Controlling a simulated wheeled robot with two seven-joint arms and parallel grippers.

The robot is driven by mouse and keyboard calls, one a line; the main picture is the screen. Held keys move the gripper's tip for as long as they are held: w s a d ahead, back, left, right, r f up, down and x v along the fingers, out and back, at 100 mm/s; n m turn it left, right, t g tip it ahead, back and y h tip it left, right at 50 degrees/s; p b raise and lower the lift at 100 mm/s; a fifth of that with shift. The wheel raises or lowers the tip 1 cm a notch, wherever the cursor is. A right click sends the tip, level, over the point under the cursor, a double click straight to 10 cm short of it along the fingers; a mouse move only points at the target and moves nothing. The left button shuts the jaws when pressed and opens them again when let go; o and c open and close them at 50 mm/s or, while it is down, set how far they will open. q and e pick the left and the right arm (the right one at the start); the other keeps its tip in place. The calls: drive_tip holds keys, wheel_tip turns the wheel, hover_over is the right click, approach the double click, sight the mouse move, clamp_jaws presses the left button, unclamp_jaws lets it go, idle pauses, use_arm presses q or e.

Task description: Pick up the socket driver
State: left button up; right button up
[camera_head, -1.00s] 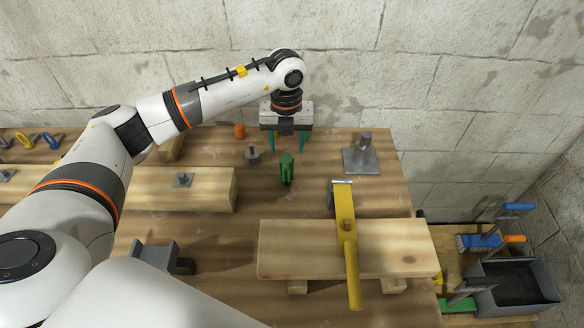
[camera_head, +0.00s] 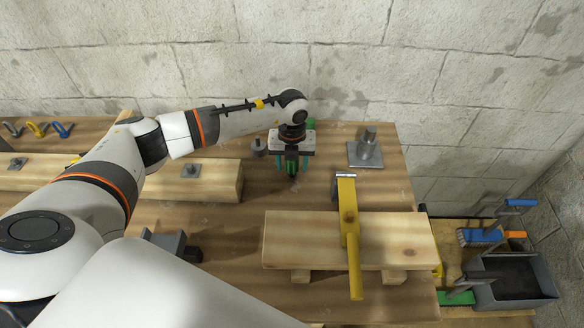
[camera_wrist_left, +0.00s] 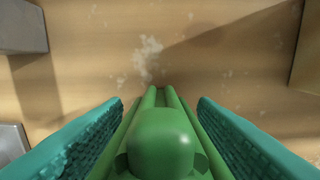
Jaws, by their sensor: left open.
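A green ribbed handle with a rounded cap, which looks like the socket driver (camera_head: 291,169), stands on the workbench below my left gripper (camera_head: 292,162). In the left wrist view the green socket driver (camera_wrist_left: 160,140) lies between the two teal fingers of my left gripper (camera_wrist_left: 160,103). The fingers are open on either side of it, and narrow gaps show. Its lower end is hidden under the cap and ribs. My right gripper is out of view.
A yellow-handled hammer (camera_head: 348,230) lies across a raised plank (camera_head: 400,238). A metal post on a plate (camera_head: 365,148) stands to the right of the gripper, and a small grey part (camera_head: 259,147) to its left. A long wooden beam (camera_head: 222,180) lies further left.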

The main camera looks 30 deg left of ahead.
use_arm(q)
drive_tip(key=c, duration=1.1)
drive_tip(key=shift+r, duration=0.15)
drive_tip(key=shift+c, duration=0.2)
wheel_tip(320, 180, up, 10)
drive_tip(key=shift+f+b, duration=0.1)
drive_tip(key=shift+b, duration=0.45)
